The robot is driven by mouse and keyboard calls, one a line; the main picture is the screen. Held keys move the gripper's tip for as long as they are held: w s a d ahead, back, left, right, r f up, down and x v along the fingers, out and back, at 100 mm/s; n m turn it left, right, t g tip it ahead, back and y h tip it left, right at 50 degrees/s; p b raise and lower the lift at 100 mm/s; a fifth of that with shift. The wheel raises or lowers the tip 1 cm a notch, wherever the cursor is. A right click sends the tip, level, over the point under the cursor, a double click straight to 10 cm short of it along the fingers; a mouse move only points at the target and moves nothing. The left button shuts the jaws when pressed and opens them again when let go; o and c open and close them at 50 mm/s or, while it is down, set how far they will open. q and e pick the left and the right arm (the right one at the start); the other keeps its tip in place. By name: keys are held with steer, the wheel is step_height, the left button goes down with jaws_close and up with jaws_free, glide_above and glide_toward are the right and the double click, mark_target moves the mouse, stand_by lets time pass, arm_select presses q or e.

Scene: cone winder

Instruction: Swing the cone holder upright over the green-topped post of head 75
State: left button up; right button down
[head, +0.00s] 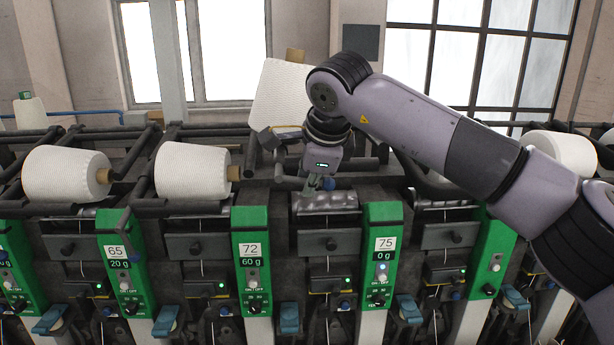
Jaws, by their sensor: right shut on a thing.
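The green-topped post (382,214) of head 75 stands right of centre, with a white "75" label and a "0 g" display. To its upper left, a large white cone (284,95) stands raised and tilted, its brown tube end pointing up. My right gripper (316,187) is low in front of this cone, left of the post top, pointing down. The cone holder's arm is largely hidden behind my gripper and wrist. My left gripper is not in view.
Two white cones (66,173) (193,170) lie on their drums at left; another cone (561,152) lies at right. Green posts of heads 65 (118,250) and 72 (251,246) stand left. Dark rails run behind. My right arm crosses above the heads at right.

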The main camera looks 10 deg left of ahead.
steer(key=shift+w+r+h+p, duration=0.1)
steer(key=shift+r+h+p, duration=0.2)
steer(key=shift+r+h, duration=0.1)
steer(key=c, duration=1.7)
jaws_free()
steer(key=shift+d+f, duration=0.1)
steer(key=shift+d, duration=0.05)
steer(key=v, duration=1.2)
steer(key=shift+f, duration=0.1)
